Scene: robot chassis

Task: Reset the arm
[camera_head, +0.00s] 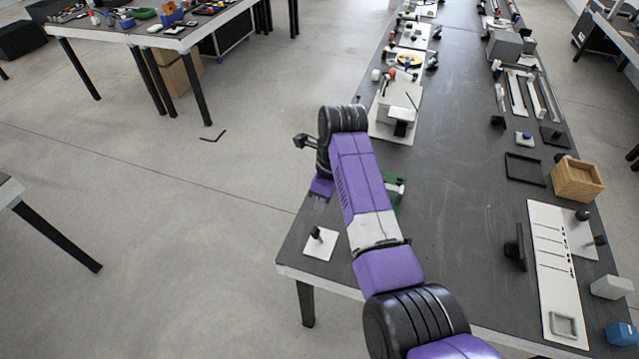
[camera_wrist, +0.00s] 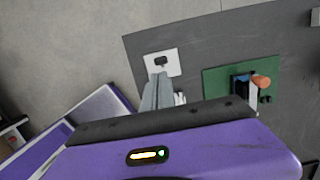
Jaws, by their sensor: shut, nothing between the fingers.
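My gripper (camera_head: 319,204) hangs over the near left corner of the long dark table, partly hidden behind my purple arm in the head view. In the wrist view my gripper (camera_wrist: 160,80) shows as two grey fingers drawn together, with nothing held. The fingertips appear beside a white plate with a black post (camera_wrist: 161,62). The same white plate (camera_head: 327,249) lies just below the gripper in the head view. I cannot tell the exact height of the fingers above the table.
A green board (camera_wrist: 216,84) carries a blue-and-black part and an orange piece; in the head view the board (camera_head: 398,206) is mostly behind my arm. A wooden box (camera_head: 577,181) and a long white panel (camera_head: 548,255) lie at the right. Open floor (camera_head: 180,230) is at left.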

